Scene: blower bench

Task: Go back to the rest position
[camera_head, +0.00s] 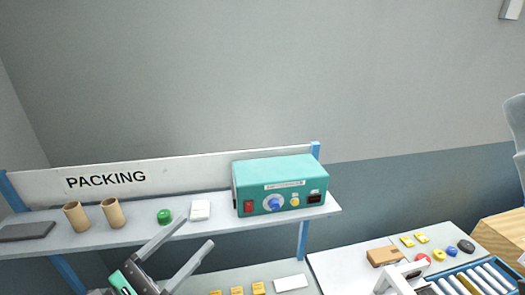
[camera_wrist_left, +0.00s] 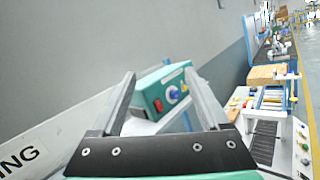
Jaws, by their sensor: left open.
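My left gripper (camera_head: 197,233) is in front of the upper shelf in the head view, low and left of centre. Its two grey fingers are spread apart, with nothing between them, and point up and to the right. The left wrist view shows the same open fingers (camera_wrist_left: 160,74), with the teal control box (camera_wrist_left: 163,92) beyond them, apart from them. In the head view the teal control box (camera_head: 283,187) stands on the right end of the shelf. My right gripper cannot be made out in either view.
The shelf (camera_head: 140,233) carries two brown tubes (camera_head: 93,216), a green round button (camera_head: 164,216), a white block (camera_head: 200,210) and a dark flat slab (camera_head: 27,231). The space above the shelf is clear.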

